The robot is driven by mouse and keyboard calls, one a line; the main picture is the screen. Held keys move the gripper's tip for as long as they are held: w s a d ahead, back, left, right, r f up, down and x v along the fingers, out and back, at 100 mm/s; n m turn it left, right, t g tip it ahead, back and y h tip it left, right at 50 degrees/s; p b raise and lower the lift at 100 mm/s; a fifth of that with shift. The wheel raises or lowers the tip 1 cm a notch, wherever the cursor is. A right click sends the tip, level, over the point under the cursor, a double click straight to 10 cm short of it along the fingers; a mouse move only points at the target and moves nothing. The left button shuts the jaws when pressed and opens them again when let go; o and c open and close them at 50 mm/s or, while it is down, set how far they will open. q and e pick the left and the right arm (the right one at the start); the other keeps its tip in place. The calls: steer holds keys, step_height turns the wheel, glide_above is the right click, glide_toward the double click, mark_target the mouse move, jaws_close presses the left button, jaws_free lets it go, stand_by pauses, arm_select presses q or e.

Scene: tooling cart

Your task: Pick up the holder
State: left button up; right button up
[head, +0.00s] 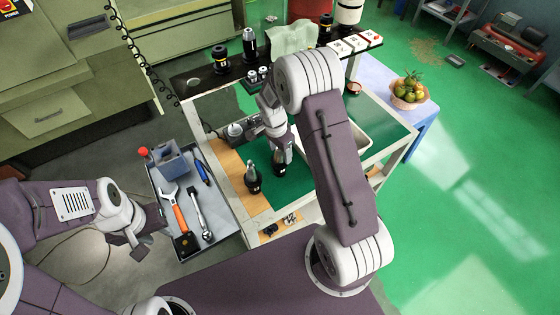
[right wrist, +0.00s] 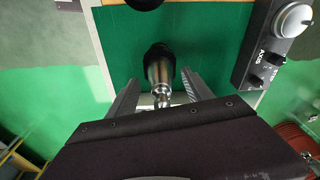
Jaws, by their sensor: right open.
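A tool holder (right wrist: 158,68) with a black base, a silver body and a narrow tip stands on the green mat (head: 290,185) of the cart. It also shows in the head view (head: 280,157), partly hidden by my right arm. My right gripper (right wrist: 162,92) is open, its two fingers on either side of the holder's narrow end; contact cannot be seen. A second holder (head: 253,180), black below and silver above, stands upright to the left, by the wooden strip. My left gripper (head: 138,236) is low at the left, beside the grey tray; its jaw opening is unclear.
A control box (right wrist: 272,45) lies close on the right in the wrist view. A black shelf (head: 205,80) with more holders runs along the back.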

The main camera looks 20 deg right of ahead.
steer(key=shift+w+a, duration=0.1)
steer(key=shift+c, duration=0.9)
jaws_close()
steer(key=shift+r, duration=0.1)
